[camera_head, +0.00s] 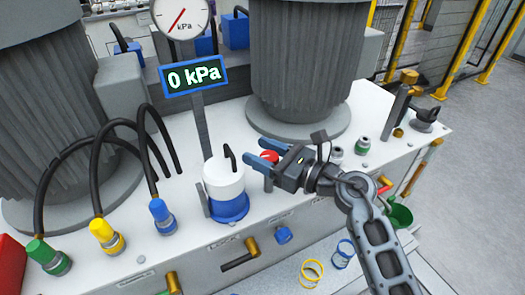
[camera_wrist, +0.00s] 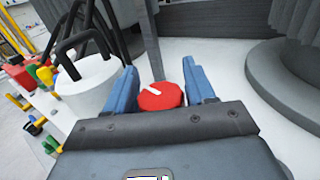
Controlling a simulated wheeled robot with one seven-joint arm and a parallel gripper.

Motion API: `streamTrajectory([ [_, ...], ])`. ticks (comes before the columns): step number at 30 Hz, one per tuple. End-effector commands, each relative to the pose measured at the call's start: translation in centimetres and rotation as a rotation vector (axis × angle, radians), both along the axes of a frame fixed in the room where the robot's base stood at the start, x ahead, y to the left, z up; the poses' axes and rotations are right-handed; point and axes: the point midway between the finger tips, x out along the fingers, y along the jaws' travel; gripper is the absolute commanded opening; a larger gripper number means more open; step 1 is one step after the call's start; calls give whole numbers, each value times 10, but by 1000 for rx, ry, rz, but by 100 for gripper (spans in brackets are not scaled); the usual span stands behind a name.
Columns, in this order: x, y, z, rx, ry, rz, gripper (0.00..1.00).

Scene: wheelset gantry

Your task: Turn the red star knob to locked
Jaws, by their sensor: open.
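The red star knob (camera_wrist: 160,97) shows in the wrist view as a red disc with a white pointer mark, on the white bench top. It lies between my gripper's two blue fingers (camera_wrist: 163,85), which stand apart on either side of it. Contact with the knob cannot be made out. In the head view the knob (camera_head: 269,157) is partly hidden behind my gripper (camera_head: 258,155), which is open and reaches in from the right. Any lock markings around the knob are not readable.
A white canister with a blue base (camera_head: 228,205) and black handle stands close to the left of my gripper. A gauge post with a 0 kPa display (camera_head: 194,76) rises behind it. Large ribbed grey cylinders (camera_head: 308,60) stand at the back. Hoses with coloured connectors (camera_head: 105,235) are at left.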

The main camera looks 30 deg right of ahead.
Motion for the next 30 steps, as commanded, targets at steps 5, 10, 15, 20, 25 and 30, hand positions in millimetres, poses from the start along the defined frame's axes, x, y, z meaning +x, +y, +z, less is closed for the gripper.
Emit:
streamTrajectory([
  [5,0,0,0,0,0,0,54],
  [10,0,0,0,0,0,0,42],
  [15,0,0,0,0,0,0,25],
  [20,0,0,0,1,1,3,18],
  [25,1,0,-1,1,1,66,18],
  [30,0,2,-2,2,-1,178,18],
])
